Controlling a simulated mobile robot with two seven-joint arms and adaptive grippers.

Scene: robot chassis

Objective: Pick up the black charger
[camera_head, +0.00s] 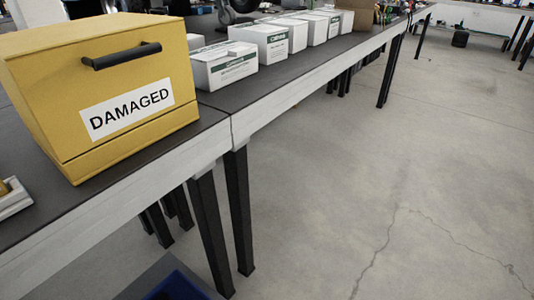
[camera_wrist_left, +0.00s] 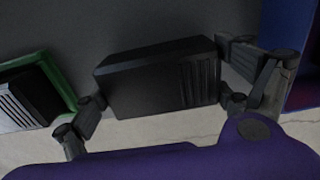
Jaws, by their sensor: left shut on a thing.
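The black charger (camera_wrist_left: 158,76) is a dark box with ribbed slots on its right part, in the middle of the left wrist view. My left gripper (camera_wrist_left: 163,88) is shut on it, with one finger at its left side and the other at its right side. The charger sits slightly tilted between the fingers. The head view shows neither gripper nor the charger. My right gripper is in neither view.
A yellow box (camera_head: 60,85) marked DAMAGED stands on the dark-topped table (camera_head: 215,128), with white boxes (camera_head: 225,66) behind it. A blue bin (camera_head: 178,288) shows at the bottom edge. A green-edged item (camera_wrist_left: 62,82) lies left in the wrist view. Open floor (camera_head: 400,170) is right.

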